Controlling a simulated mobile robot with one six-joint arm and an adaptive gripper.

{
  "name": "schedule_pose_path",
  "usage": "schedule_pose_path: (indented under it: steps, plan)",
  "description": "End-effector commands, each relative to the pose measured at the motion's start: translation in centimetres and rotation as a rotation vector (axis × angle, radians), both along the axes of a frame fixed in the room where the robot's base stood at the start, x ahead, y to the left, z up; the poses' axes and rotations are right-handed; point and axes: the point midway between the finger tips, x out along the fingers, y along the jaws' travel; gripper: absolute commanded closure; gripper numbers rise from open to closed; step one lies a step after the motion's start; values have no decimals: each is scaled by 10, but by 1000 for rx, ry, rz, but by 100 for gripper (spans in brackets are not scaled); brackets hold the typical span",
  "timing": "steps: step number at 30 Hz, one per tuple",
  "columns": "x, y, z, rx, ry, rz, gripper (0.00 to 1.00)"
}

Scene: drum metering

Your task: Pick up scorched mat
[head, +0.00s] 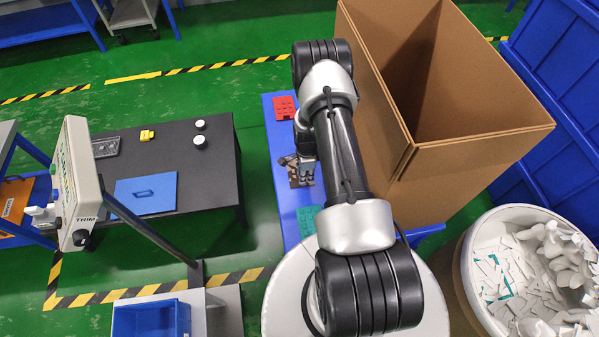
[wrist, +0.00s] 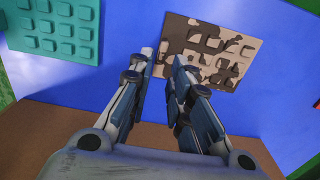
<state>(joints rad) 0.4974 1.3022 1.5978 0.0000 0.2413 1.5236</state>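The scorched mat (wrist: 212,48) is a beige sheet with dark brown patches and raised square pads. It lies on the blue bench top (wrist: 125,75), right of centre in the wrist view. In the head view the scorched mat (head: 294,172) is partly covered by my arm. My gripper (wrist: 163,57) is open, with nothing between its fingers. The right fingertip overlaps the mat's lower left part in the wrist view; the left one is seen against bare blue. I cannot tell whether they touch.
A teal mat (wrist: 60,28) lies left of the scorched one, and a red mat (head: 284,107) at the bench's far end. A tall open cardboard box (head: 480,155) stands right of the bench. A white drum (head: 470,250) of scraps is at lower right. A dark table (head: 215,165) stands left.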

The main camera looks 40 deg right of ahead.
Motion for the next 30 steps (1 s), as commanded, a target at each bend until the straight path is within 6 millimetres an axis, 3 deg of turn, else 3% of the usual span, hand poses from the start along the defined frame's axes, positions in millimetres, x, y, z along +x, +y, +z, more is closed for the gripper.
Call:
schedule_pose_path:
  steps: [5, 14, 20, 30]
  plan:
    - [1, 3, -13, 0, 1, 2, 82]
    - [5, 8, -53, 0, 0, 0, 82]
    - [5, 7, -52, 0, -1, 0, 82]
    - [5, 7, -52, 0, -1, 0, 100]
